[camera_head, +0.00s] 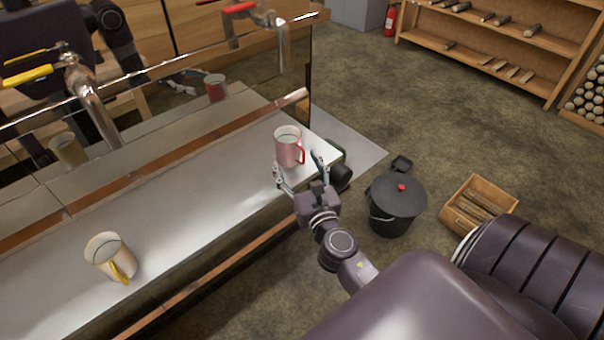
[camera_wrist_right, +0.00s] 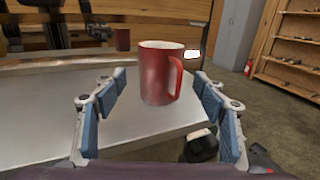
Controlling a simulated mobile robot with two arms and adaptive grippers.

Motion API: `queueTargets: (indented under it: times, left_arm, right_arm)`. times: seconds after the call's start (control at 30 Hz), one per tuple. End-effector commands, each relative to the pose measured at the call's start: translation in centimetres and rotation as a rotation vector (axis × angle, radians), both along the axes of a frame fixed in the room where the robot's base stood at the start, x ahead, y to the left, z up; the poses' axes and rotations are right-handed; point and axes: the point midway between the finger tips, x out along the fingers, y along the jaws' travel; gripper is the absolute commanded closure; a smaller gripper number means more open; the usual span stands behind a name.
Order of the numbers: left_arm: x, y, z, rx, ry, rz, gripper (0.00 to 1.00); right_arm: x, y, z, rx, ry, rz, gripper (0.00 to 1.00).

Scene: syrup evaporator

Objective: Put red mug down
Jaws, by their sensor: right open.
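The red mug (camera_head: 287,149) stands upright on the metal counter (camera_head: 185,215) near its right end. In the right wrist view the red mug (camera_wrist_right: 160,73) stands just beyond the fingers, its handle to the right. My right gripper (camera_head: 299,168) is open at the counter's edge, its fingers apart on either side in front of the mug. In the right wrist view the blue pads of my right gripper (camera_wrist_right: 161,115) are wide apart, with no visible contact with the mug. My left gripper does not show in front of the counter.
A cream mug with a yellow handle (camera_head: 110,256) stands at the counter's near left. Taps with a yellow lever (camera_head: 28,76) and a red lever (camera_head: 240,7) rise behind. A black lidded pot (camera_head: 396,203) and a wooden crate (camera_head: 478,205) are on the floor. The counter's middle is clear.

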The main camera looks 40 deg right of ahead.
Motion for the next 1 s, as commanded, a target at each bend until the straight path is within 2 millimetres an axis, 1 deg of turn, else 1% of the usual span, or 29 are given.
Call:
queueTargets:
  times: [0.03,0.1,0.2,0.3,0.43,0.9,1.0]
  left_arm:
    - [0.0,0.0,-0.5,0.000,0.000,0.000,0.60]
    - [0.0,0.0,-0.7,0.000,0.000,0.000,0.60]
    - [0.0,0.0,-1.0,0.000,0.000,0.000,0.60]
    - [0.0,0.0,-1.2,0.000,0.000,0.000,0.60]
    - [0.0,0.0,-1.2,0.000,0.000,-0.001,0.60]
    - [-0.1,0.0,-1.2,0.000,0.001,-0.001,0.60]
    - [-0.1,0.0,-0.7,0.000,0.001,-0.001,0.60]
  right_arm:
    - [-1.1,0.4,-0.4,0.002,0.003,0.000,0.35]
    - [-2.3,0.7,-0.3,0.003,0.001,-0.001,0.35]
    - [-3.6,1.2,-0.3,0.002,0.002,0.000,0.35]
    - [-4.3,1.4,-0.2,0.001,0.001,-0.001,0.35]
    - [-4.7,1.6,0.0,0.001,0.000,-0.001,0.35]
    - [-4.7,1.6,0.0,0.001,0.000,0.000,0.35]
    - [-4.7,1.5,0.5,0.001,0.000,0.000,0.35]
